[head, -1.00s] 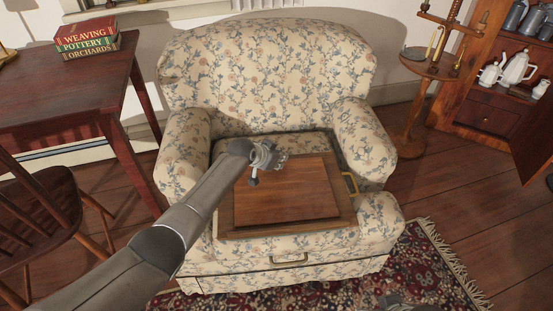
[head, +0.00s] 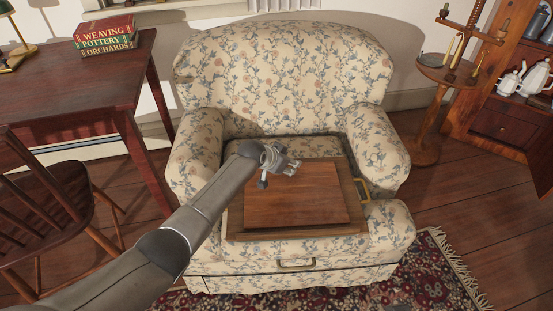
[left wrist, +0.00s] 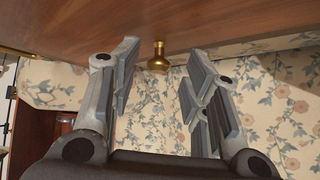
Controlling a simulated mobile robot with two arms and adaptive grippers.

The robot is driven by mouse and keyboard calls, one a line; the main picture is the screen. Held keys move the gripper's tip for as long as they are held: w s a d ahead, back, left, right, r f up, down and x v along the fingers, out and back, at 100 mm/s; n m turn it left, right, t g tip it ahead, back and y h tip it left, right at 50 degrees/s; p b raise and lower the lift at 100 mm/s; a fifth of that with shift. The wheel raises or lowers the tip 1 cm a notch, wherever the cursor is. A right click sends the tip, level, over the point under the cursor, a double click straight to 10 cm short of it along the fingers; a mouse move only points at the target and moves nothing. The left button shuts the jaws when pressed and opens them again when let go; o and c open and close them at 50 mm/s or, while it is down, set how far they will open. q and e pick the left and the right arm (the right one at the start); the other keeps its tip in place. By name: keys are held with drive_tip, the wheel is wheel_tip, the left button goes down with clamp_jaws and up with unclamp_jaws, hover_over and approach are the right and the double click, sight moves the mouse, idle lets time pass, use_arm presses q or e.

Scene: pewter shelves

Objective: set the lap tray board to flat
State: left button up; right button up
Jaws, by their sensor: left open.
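The lap tray (head: 236,237) rests across the armchair seat, with a reddish-brown wooden board (head: 300,198) on top. The board seems somewhat tilted, but its angle is hard to judge from above. My left gripper (head: 287,162) is at the board's far left corner. In the left wrist view, my open left gripper (left wrist: 163,75) has its fingers on either side of a small brass knob (left wrist: 158,60), with a gap to both. The knob is just below a wooden surface (left wrist: 150,25) that spans the top of that view. My right gripper is not seen.
The floral armchair (head: 280,75) has arms rising on both sides of the tray. A desk (head: 80,90) with books and a chair (head: 40,205) stand left. A candle stand (head: 447,75) is right.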

use_arm(q)
drive_tip(key=v, duration=1.1)
idle(0.5)
